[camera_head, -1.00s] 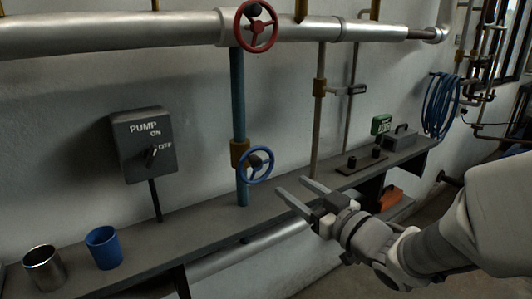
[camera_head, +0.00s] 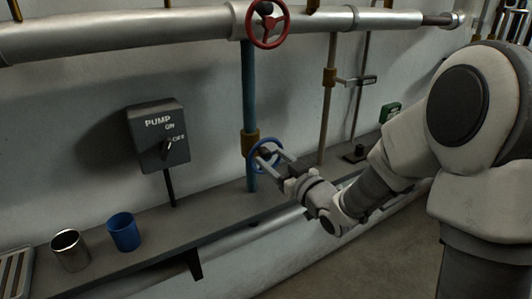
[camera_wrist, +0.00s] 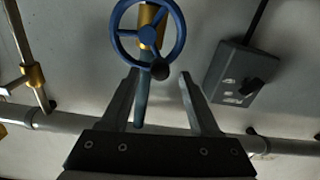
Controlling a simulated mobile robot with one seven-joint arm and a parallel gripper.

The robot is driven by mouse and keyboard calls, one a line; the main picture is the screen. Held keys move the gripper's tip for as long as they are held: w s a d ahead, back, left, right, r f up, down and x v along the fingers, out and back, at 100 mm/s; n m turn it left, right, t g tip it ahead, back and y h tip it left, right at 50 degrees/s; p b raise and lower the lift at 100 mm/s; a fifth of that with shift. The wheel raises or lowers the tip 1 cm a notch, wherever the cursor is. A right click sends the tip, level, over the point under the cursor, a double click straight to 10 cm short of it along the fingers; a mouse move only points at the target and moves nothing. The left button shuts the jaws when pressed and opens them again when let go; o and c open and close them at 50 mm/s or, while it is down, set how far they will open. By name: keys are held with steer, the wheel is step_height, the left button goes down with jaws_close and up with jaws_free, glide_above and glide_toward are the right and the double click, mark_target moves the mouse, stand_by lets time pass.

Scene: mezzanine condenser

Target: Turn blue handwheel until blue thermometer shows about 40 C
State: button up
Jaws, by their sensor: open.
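The blue handwheel (camera_head: 266,155) sits on a brass valve on the vertical blue pipe (camera_head: 250,90). In the wrist view the handwheel (camera_wrist: 148,32) shows its spokes and a dark knob on its rim, with the brass valve body (camera_wrist: 151,25) behind. My gripper (camera_head: 267,155) is open and empty, its fingers pointing at the wheel. In the wrist view the fingertips (camera_wrist: 159,72) stand apart near the rim and knob; I cannot tell if they touch. I cannot make out a blue thermometer in either view.
A red handwheel (camera_head: 267,25) is on the large pipe above. A pump switch box (camera_head: 158,135) hangs to the left. A blue cup (camera_head: 123,232) and a metal cup (camera_head: 70,251) stand on the shelf (camera_head: 185,222). A lever valve (camera_head: 358,80) is at right.

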mark_target(268, 155)
steer(key=shift+x, duration=1.85)
jaws_close()
